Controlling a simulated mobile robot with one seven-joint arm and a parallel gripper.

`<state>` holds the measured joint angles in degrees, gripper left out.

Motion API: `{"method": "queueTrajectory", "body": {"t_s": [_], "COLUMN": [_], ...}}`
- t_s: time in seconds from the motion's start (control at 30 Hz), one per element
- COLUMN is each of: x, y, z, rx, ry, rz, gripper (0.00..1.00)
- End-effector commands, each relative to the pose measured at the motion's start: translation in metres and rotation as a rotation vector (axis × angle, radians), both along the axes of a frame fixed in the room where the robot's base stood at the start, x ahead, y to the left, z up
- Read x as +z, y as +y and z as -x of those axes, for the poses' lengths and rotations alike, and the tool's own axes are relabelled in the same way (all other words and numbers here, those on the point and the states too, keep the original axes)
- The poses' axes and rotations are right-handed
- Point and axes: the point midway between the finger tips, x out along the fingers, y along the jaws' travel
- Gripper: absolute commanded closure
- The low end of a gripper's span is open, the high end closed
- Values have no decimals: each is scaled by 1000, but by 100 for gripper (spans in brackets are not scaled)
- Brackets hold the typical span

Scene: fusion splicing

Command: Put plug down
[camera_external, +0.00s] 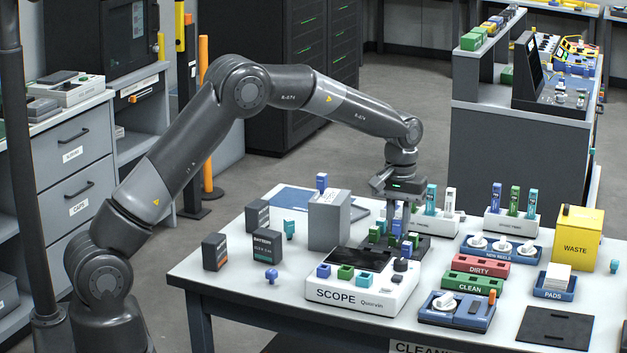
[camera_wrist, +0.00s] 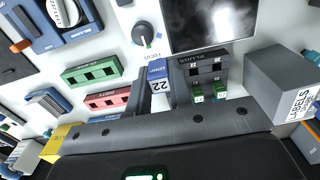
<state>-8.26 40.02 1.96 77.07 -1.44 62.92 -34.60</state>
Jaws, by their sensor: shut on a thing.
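My gripper (camera_wrist: 160,88) points down over the white table, and its two fingers are shut on a blue plug (camera_wrist: 158,72) with a white label reading 22. In the wrist view the plug is beside the dark plug rack (camera_wrist: 207,57), on its left. The rack holds green plugs (camera_wrist: 197,94) and shows dark slots. In the external view my gripper (camera_external: 398,226) is just behind the scope, at the rack. The fingers and small parts overlap there, so I cannot tell whether the held plug touches anything.
The white scope (camera_external: 352,307), with a dark screen (camera_wrist: 208,22), stands in front of the rack. A grey labels box (camera_external: 329,222) stands to the left. The red dirty tray (camera_external: 476,266) and green clean tray (camera_external: 468,284) lie to the right. White holders with vials stand behind.

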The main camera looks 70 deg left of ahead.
Motion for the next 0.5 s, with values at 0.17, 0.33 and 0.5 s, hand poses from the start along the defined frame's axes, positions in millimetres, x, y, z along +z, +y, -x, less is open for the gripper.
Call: {"method": "queueTrajectory", "body": {"t_s": [0.17,0.33,0.5], "x": [24,70,111], "y": [5,44,78], "z": [10,35,63], "rx": [4,7,5], "ry": [-4,-5,-4], "rz": [-1,-2,-1], "gripper": [100,100,100]}}
